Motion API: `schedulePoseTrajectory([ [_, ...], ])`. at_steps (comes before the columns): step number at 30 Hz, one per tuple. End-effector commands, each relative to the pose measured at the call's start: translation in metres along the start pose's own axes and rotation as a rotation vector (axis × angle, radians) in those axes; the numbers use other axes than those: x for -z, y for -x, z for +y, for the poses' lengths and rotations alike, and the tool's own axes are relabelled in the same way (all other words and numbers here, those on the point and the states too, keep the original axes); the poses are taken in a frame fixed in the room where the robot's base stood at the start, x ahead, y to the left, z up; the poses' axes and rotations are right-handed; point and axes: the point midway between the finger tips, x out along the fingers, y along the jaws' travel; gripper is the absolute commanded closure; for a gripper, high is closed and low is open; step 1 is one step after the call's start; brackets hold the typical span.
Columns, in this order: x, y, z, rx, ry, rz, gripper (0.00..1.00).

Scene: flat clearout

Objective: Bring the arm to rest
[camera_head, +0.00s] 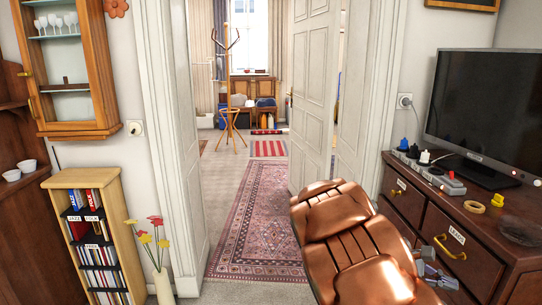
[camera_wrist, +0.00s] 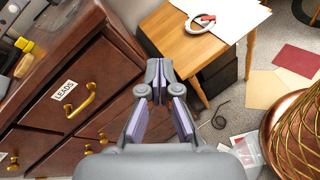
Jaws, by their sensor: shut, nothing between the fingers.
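My gripper (camera_wrist: 158,80) shows in the wrist view, with grey fingers and purple pads. Its fingertips meet and hold nothing. It is above the floor, beside the dark wooden drawer unit (camera_wrist: 60,95), with a small wooden table (camera_wrist: 185,45) beyond the fingertips. The drawer unit also shows at the right of the head view (camera_head: 460,225). Grey parts of my gripper (camera_head: 430,270) show there in front of its drawers, mostly hidden.
A monitor (camera_head: 490,110) and power strip (camera_head: 430,172) stand on the drawer unit. The doorway ahead is open, with a patterned rug (camera_head: 262,225) on its floor. A small bookshelf (camera_head: 95,240) and flower vase (camera_head: 160,285) stand left. A copper container (camera_wrist: 295,130) is right in the wrist view.

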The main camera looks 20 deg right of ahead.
Motion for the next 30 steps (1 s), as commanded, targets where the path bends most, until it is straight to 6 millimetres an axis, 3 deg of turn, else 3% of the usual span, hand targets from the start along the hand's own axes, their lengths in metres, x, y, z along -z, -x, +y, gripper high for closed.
schedulePoseTrajectory([
  [1, -0.012, 0.007, -0.008, 0.028, -0.037, 0.028, 1.0],
  [9, -0.042, 0.037, -0.068, 0.206, -0.209, 0.185, 1.0],
  [17, -0.06, 0.076, -0.127, 0.383, -0.336, 0.349, 1.0],
  [30, -0.088, 0.162, -0.225, 0.698, -0.442, 0.629, 1.0],
])
